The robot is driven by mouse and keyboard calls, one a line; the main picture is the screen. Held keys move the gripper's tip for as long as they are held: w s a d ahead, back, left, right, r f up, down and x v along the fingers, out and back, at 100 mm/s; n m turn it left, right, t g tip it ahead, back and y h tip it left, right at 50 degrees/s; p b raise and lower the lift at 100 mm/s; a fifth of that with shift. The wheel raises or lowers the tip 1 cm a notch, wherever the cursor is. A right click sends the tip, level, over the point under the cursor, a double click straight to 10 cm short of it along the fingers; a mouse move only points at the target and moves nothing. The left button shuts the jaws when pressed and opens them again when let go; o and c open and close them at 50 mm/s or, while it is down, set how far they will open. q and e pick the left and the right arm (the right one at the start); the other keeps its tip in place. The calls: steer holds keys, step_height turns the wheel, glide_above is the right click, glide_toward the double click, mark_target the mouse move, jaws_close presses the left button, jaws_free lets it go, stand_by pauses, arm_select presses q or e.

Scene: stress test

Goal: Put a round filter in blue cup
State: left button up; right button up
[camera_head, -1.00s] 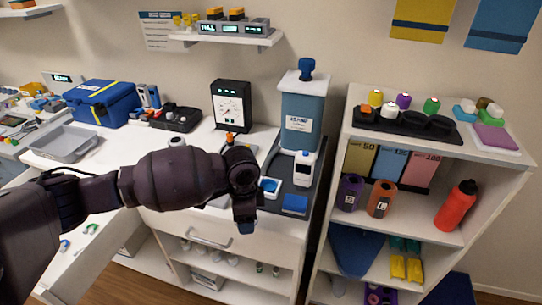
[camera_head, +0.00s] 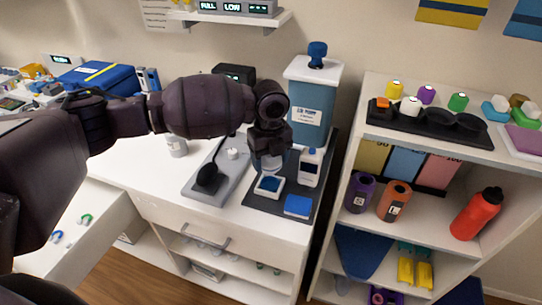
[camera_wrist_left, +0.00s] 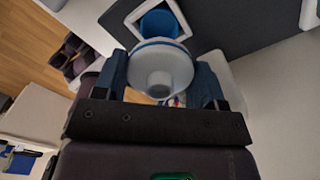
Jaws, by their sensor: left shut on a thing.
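My left gripper (camera_head: 268,163) points down over the dark mat in the head view, above a blue cup (camera_head: 268,185) set in a white square holder. It is shut on a round whitish filter (camera_wrist_left: 160,72), which sits between the two blue fingers in the left wrist view. The blue cup (camera_wrist_left: 160,24) shows just beyond the filter there, inside the white square frame. The filter is apart from the cup in the picture; the exact height gap is hard to tell. My right gripper is not in view.
A white bottle-like device (camera_head: 310,168) stands close right of the cup, before a tall blue dispenser (camera_head: 312,110). A blue pad (camera_head: 297,206) lies in front. A grey tray (camera_head: 225,180) with a black round part is to the left. A shelf unit (camera_head: 440,140) stands at right.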

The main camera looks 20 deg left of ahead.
arm_select(q)
steer(key=shift+f+b, duration=0.95)
steer(key=shift+f, duration=0.4)
steer(key=shift+f+b, duration=0.4)
steer(key=shift+f, duration=0.2)
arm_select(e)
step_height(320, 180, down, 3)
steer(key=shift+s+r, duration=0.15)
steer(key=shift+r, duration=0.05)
arm_select(q)
steer(key=shift+r, duration=0.2)
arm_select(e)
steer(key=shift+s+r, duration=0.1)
arm_select(q)
steer(key=shift+p, duration=0.55)
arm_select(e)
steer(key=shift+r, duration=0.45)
arm_select(q)
steer(key=shift+f+b, duration=0.4)
steer(key=shift+f, duration=1.05)
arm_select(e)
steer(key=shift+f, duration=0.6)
